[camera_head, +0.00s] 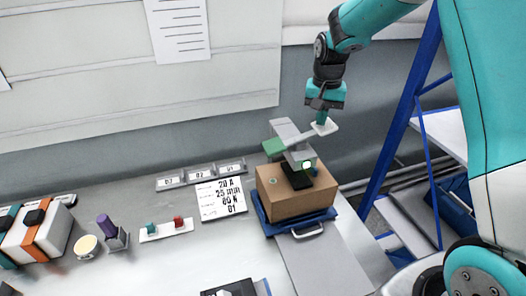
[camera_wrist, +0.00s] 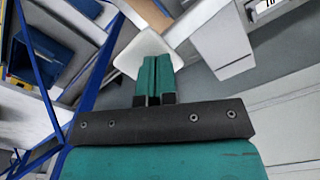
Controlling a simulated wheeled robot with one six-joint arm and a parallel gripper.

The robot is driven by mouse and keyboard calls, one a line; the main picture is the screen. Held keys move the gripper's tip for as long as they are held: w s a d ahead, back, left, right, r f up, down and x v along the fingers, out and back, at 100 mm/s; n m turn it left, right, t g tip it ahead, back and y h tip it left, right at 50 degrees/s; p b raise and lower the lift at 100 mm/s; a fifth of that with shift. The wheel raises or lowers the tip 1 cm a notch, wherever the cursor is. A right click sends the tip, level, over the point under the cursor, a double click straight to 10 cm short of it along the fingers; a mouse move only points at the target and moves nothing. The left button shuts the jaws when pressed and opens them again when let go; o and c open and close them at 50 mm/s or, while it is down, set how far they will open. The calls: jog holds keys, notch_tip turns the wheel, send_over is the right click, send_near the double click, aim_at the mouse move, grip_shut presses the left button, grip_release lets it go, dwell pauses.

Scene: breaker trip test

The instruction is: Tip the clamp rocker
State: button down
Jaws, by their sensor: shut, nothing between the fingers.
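The clamp rocker (camera_head: 298,138) is a pale bar above a grey device (camera_head: 285,130) on a brown box (camera_head: 296,203). A green pad (camera_head: 274,146) is at its left end and a white pad (camera_head: 331,126) at its right end. My gripper (camera_head: 321,122) points down at the white pad, its fingers shut and empty. In the wrist view the teal fingertips (camera_wrist: 154,58) overlap the white pad (camera_wrist: 127,56); I cannot tell whether they touch it. A small light (camera_head: 306,165) glows on the device's front.
The box stands on a blue tray (camera_head: 314,226) at the bench's right. A placard (camera_head: 221,199), labelled blocks (camera_head: 200,174), a strip with teal and red pieces (camera_head: 166,230) and a purple cylinder (camera_head: 106,225) lie to the left. A blue frame (camera_head: 403,100) stands at right.

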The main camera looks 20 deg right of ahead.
jog(key=shift+f+b, duration=0.65)
jog(key=shift+f, duration=0.6)
dwell(0.3)
notch_tip(320, 180, up, 7)
jog(key=p, duration=0.6)
jog(key=shift+r, duration=0.2)
jog(key=shift+a+f, duration=0.1)
jog(key=s+a+r+n+y+b, duration=0.25)
jog(key=s+a+n+b, duration=0.3)
jog(key=s+a, duration=0.7)
jog(key=s+a+n+y+b, duration=0.1)
jog(key=s+a+n, duration=0.2)
jog(key=s, duration=0.6)
jog(key=s+a+n+b, duration=0.2)
jog(key=s+a+n, duration=0.1)
jog(key=s, duration=0.6)
jog(key=shift+a+f+n+y, duration=0.2)
jog(key=shift+n+y, duration=0.15)
jog(key=shift+n, duration=0.5)
